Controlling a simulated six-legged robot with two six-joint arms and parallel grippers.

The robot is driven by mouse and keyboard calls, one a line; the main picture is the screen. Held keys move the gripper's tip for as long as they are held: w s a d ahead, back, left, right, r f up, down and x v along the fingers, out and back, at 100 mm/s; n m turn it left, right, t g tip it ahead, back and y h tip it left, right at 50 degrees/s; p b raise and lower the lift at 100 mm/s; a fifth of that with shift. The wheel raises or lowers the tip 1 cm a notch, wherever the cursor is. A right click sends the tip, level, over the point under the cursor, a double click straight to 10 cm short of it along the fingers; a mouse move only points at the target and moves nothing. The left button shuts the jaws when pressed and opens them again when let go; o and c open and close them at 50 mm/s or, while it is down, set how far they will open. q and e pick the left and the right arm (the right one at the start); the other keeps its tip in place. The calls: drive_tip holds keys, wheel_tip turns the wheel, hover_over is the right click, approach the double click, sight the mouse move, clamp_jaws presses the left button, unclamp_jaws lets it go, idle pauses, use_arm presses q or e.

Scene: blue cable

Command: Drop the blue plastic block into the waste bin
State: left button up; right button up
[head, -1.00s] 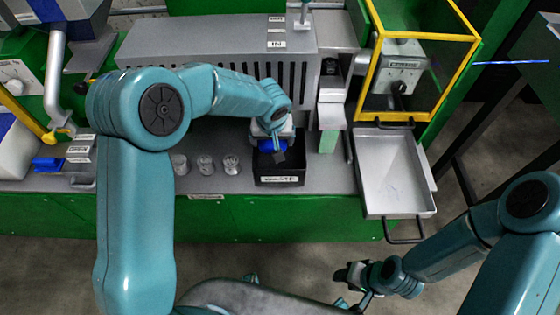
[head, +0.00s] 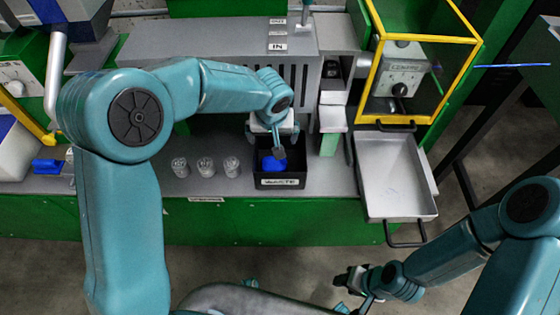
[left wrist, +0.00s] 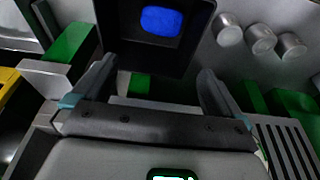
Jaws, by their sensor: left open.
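The blue plastic block (head: 273,163) lies inside the black waste bin (head: 280,182), which has a WASTE label on its front. In the left wrist view the block (left wrist: 162,20) shows against the dark bin floor, clear of both fingers. My left gripper (head: 268,144) is over the back part of the bin, open and empty. In the left wrist view its spread fingers (left wrist: 157,72) have nothing between them. My right gripper (head: 352,277) is low in front of the bench, far from the bin; its jaw gap is unclear.
Several small clear-grey cylinders (head: 205,167) stand left of the bin. A slotted grey machine (head: 225,45) is behind it. A metal tray (head: 396,205) and a yellow-framed enclosure (head: 425,38) are at the right. Another blue item (head: 47,166) lies at the bench's left.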

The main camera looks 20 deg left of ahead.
use_arm(q)
drive_tip(key=v, duration=1)
drive_tip(key=shift+r, duration=0.25)
drive_tip(key=s+d+f+m+g+h+p, duration=0.1)
drive_tip(key=s+f, duration=0.1)
drive_tip(key=f, duration=0.4)
drive_tip(key=s+d+f+m+g+h+p, duration=0.1)
drive_tip(key=s+d+f, duration=0.1)
drive_tip(key=f, duration=0.4)
drive_tip(key=s+f+h+p, duration=0.2)
drive_tip(key=s+f, duration=1.3)
drive_tip(key=s, duration=0.4)
drive_tip(key=shift+f+n+g+h, duration=0.3)
drive_tip(key=shift+f+n+h, duration=0.1)
drive_tip(key=shift+w, duration=0.1)
